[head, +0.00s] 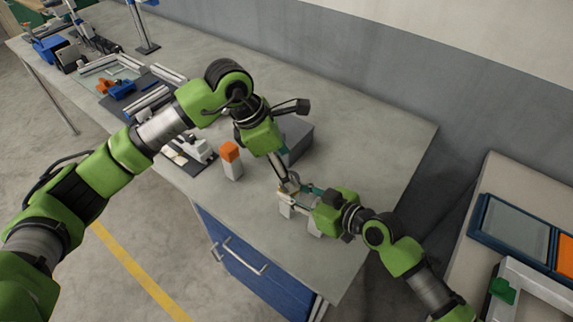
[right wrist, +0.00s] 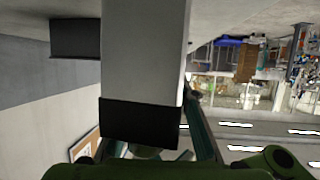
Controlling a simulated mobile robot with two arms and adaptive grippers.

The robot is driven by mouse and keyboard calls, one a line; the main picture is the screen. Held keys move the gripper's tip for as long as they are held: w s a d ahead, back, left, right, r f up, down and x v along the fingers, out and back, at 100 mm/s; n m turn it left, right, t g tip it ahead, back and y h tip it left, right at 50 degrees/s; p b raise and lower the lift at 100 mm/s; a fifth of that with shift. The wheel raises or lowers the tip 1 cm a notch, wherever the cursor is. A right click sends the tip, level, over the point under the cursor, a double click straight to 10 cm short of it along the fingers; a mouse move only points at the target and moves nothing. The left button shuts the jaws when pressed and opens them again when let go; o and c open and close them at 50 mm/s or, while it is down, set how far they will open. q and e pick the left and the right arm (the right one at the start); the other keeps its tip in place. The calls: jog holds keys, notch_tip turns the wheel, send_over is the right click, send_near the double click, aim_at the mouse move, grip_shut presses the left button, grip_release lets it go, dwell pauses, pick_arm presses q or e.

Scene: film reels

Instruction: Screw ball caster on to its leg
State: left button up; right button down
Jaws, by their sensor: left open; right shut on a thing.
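My right gripper (head: 303,193) comes in from the lower right in the head view and is shut on a pale part (head: 287,209), which I take to be the leg, near the bench's front edge. In the right wrist view a light grey square bar (right wrist: 143,50) with a black end band (right wrist: 140,122) fills the middle, close to the teal fingers. My left gripper (head: 289,186) is open and points down at the same spot, very near the right fingertips. Contact there cannot be told. The ball caster is too small or hidden to make out.
A white block with an orange top (head: 231,160) and a grey box (head: 296,136) stand close to my left arm on the grey bench (head: 375,150). Fixtures and tools crowd its far left. The bench's right part is clear. Another table (head: 487,190) stands at the right.

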dwell(0.3)
pick_arm(q)
jog(key=v, duration=1.2)
pick_arm(e)
jog(key=c, duration=1.5)
grip_release()
jog(key=shift+v, duration=6.05)
